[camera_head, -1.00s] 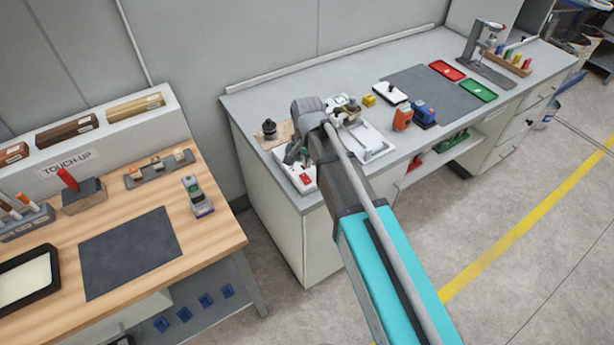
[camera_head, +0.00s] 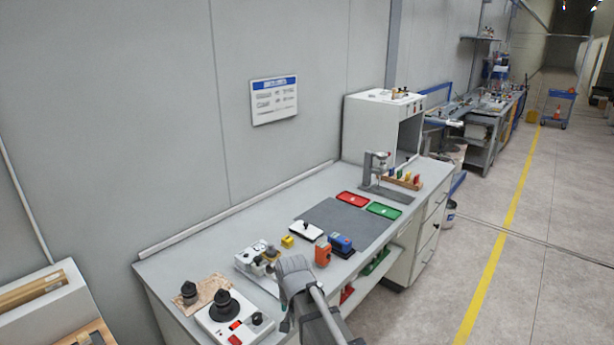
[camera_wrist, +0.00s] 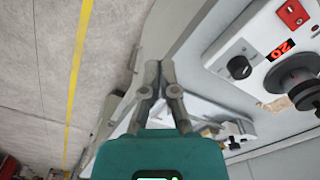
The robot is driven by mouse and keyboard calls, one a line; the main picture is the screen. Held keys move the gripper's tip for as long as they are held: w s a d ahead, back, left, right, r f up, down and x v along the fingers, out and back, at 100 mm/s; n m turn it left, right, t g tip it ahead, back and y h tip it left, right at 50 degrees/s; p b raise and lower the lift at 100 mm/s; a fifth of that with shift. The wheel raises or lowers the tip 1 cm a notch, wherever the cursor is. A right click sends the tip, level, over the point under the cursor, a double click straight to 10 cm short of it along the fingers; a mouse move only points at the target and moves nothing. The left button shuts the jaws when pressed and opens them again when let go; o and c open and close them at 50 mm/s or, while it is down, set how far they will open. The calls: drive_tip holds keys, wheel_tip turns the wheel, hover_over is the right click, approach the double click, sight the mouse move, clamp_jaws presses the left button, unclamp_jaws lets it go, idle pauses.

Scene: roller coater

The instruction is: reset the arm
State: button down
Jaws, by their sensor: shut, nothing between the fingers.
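My gripper is at the front edge of the grey workbench (camera_head: 225,232). In the wrist view its fingers (camera_wrist: 158,72) are together with nothing between them. In the head view my wrist and arm cover the bench's front edge, and the fingertips show only small and dark beside the white device. That white device (camera_head: 236,318), with a black knob, a red switch and a red display, stands at the bench's near left corner. It also shows in the wrist view (camera_wrist: 262,52), to the right of the fingers and apart from them.
Red (camera_head: 353,198) and green (camera_head: 384,211) trays lie farther back. Open floor (camera_head: 430,290) lies to the right.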

drive_tip(key=s+d, duration=0.3)
drive_tip(key=d, duration=0.7)
drive_tip(key=s+d+n, duration=0.1)
drive_tip(key=s+d, duration=0.2)
drive_tip(key=d, duration=0.7)
drive_tip(key=shift+s+d, duration=0.25)
drive_tip(key=shift+d, duration=0.15)
drive_tip(key=c, duration=1.4)
unclamp_jaws()
